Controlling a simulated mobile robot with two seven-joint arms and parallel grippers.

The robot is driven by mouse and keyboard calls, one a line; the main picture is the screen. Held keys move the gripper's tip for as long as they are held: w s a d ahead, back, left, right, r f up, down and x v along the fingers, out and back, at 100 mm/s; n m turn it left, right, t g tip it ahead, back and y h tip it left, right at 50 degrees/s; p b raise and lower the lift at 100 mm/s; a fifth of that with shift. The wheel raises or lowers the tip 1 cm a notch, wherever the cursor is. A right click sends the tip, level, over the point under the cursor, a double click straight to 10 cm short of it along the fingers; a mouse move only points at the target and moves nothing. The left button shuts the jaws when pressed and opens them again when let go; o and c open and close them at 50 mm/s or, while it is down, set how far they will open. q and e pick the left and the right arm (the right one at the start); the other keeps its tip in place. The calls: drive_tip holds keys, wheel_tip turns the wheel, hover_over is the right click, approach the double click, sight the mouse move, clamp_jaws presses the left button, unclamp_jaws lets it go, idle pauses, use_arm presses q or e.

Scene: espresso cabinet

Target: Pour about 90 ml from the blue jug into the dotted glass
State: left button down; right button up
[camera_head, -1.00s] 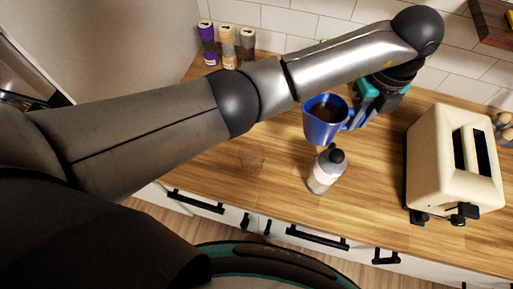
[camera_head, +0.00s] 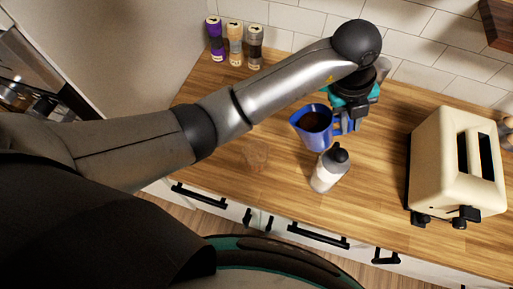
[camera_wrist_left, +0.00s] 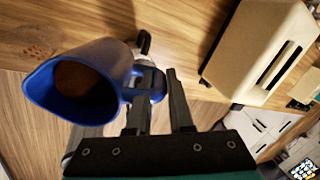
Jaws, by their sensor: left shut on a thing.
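The blue jug (camera_head: 313,128) holds dark liquid and hangs above the counter in the head view. My left gripper (camera_head: 346,118) is shut on the jug's handle, on the jug's right side. In the left wrist view the jug (camera_wrist_left: 72,88) shows its open mouth and the liquid inside, with the gripper's fingers (camera_wrist_left: 158,103) at the handle. The glass (camera_head: 254,154) is faint and see-through on the counter, left of and nearer than the jug; its dots cannot be made out. My right gripper is not in view.
A bottle with a dark cap (camera_head: 329,169) stands just in front of the jug. A cream toaster (camera_head: 436,165) stands to the right. Several spice jars (camera_head: 235,43) line the back wall. The counter (camera_head: 375,200) is clear between bottle and toaster.

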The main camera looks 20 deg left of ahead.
use_arm(q)
drive_tip(key=shift+a+f+h, duration=0.25)
drive_tip(key=shift+f+h, duration=0.05)
drive_tip(key=shift+f, duration=0.15)
drive_tip(key=shift+f, duration=0.2)
drive_tip(key=shift+s+a, duration=0.1)
drive_tip(key=shift+a, duration=0.1)
drive_tip(key=shift+d, duration=0.1)
drive_tip(key=shift+a+r+h, duration=0.1)
drive_tip(key=shift+a+h, duration=0.15)
drive_tip(key=shift+h, duration=0.05)
drive_tip(key=shift+s+a, duration=0.1)
drive_tip(key=shift+a, duration=0.15)
drive_tip(key=shift+d+h, duration=0.1)
drive_tip(key=shift+h, duration=0.2)
